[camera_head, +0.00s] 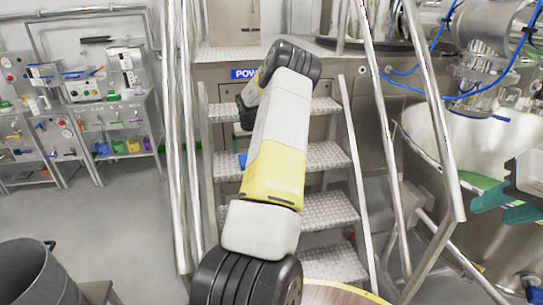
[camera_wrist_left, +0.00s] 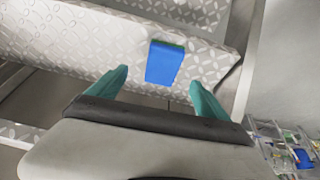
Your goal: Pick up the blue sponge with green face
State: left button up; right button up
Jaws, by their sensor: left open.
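The blue sponge (camera_wrist_left: 164,64) lies on a patterned metal stair step (camera_wrist_left: 120,48) in the left wrist view, with a thin green edge along its far side. In the head view a small blue part of it (camera_head: 243,160) shows beside my arm on the stairs. My left gripper (camera_wrist_left: 158,84) is open and empty, its two teal fingers pointing towards the sponge from either side, with the sponge ahead of them. The left fingers are hidden in the head view. My right gripper (camera_head: 503,205) is at the right edge, its teal fingers apart and nothing visible between them.
Metal handrails (camera_head: 388,130) flank the stairs on both sides. A large steel vessel (camera_head: 430,140) stands at right. A rack with colored items (camera_head: 120,145) is at left, and a dark bin (camera_head: 35,275) is at lower left. Floor between rack and stairs is clear.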

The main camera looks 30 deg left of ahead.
pick_arm(q)
jog(key=x, duration=0.9)
jog(key=shift+s+a, duration=0.1)
jog(key=shift+a, duration=0.3)
jog(key=c, duration=1.4)
jog(key=shift+r, duration=0.6)
notch_tip(320, 180, up, 3)
jog(key=shift+f, duration=0.2)
jog(key=s+d+r, duration=0.1)
jog(key=s+d, duration=0.9)
jog(key=s, duration=0.2)
jog(key=shift+d, duration=0.4)
